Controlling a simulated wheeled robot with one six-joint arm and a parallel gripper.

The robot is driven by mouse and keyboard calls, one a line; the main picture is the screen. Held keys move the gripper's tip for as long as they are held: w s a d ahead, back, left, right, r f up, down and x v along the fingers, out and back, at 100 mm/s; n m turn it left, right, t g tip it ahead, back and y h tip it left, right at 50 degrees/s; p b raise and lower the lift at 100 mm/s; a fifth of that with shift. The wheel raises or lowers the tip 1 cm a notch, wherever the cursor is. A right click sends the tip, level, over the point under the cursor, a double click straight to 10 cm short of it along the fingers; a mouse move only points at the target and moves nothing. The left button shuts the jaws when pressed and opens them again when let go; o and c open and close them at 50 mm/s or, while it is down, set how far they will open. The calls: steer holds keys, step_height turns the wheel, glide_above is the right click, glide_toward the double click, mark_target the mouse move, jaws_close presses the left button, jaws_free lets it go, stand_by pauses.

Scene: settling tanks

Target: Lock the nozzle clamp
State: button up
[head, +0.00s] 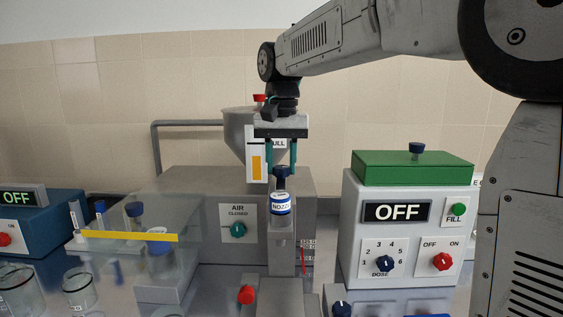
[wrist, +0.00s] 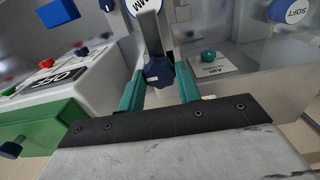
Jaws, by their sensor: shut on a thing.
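My gripper (head: 281,168) points down in front of the hopper, its teal fingers shut on the dark blue knob (head: 281,173) on top of the nozzle (head: 281,203). The nozzle has a blue-and-white band reading "NOZZ". In the wrist view the dark blue knob (wrist: 158,73) sits between the fingertips (wrist: 160,82). The nozzle is upright before a grey column; I cannot tell whether it is seated. A red knob (head: 246,294) stands low, left of the column. No part is clearly labelled as the clamp, so I cannot tell its state.
A steel hopper (head: 235,127) stands behind my gripper. The air panel (head: 238,215) reads "CLOSED". A white box with a green lid (head: 412,169) and an "OFF" display stands right. A clear cover with a yellow strip (head: 130,236) and glass jars (head: 80,289) are left.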

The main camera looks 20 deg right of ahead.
mark_target(281, 167)
steer(key=shift+r, duration=0.1)
steer(key=o, duration=1)
steer(key=shift+c, duration=0.2)
step_height(281, 167, up, 8)
steer(key=shift+f, duration=0.1)
steer(key=s+d+f+n, duration=0.1)
steer(key=s+f, duration=0.6)
steer(key=s, duration=0.3)
steer(key=s+d+f+n+t, duration=0.1)
steer(key=s+f+n, duration=0.1)
steer(key=s+f, duration=0.5)
steer(key=s+d+f+n, duration=0.1)
steer(key=s+f, duration=0.6)
steer(key=s, duration=0.6)
steer(key=shift+d+f+n, duration=0.2)
steer(key=shift+f+n, duration=0.05)
steer(key=shift+n, duration=0.05)
